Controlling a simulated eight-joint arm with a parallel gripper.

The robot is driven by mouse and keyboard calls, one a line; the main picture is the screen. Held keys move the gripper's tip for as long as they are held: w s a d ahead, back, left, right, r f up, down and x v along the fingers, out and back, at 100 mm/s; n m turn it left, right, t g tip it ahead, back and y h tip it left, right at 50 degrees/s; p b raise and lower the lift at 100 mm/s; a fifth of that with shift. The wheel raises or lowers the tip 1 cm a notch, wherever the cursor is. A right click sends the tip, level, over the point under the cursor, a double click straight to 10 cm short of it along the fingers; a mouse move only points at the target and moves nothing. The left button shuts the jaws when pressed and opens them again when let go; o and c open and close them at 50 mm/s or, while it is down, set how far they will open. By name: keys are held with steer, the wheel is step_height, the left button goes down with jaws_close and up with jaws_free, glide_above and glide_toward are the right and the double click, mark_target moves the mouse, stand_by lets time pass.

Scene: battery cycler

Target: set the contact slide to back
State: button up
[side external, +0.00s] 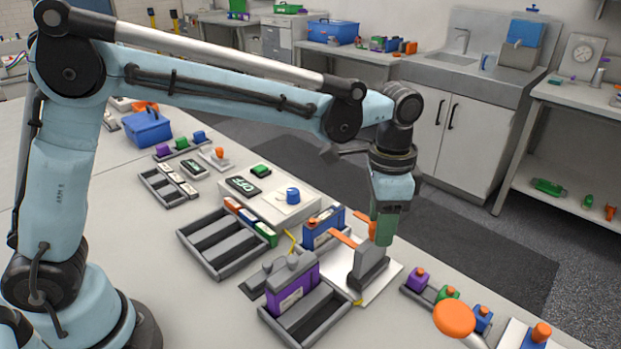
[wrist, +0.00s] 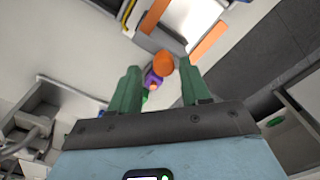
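The contact slide appears to be the grey upright block (side external: 370,267) on a white base plate, with an orange knob (side external: 372,228) at its top. Orange bars (side external: 342,239) stick out beside it. My gripper (side external: 384,236) points down right at the knob and partly hides it. In the wrist view the green fingers (wrist: 157,88) are open and apart. The round orange knob (wrist: 163,63) shows between and just beyond their tips, with no visible grip on it. I cannot tell whether a finger touches it.
A purple battery (side external: 292,285) stands in a dark tray at the front. A blue battery (side external: 322,228) stands behind it. A rack of small knobbed pieces (side external: 446,294) and a large orange ball knob (side external: 453,318) are at the right front. A white cycler unit (side external: 275,203) lies behind.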

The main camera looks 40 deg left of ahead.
steer(key=shift+a+r, duration=0.1)
steer(key=shift+r, duration=0.2)
step_height(320, 180, up, 12)
steer(key=shift+f, duration=0.25)
stand_by(0.3)
steer(key=s+a+f+n+t, duration=0.3)
steer(key=s+a+f+n, duration=0.1)
steer(key=a, duration=0.5)
steer(key=s+a+f+n+t, duration=0.4)
steer(key=s+a+f+n, duration=0.1)
steer(key=s+a, duration=0.3)
steer(key=shift+s+a+f, duration=0.35)
steer(key=shift+a+f, duration=0.1)
steer(key=shift+a, duration=0.1)
stand_by(0.7)
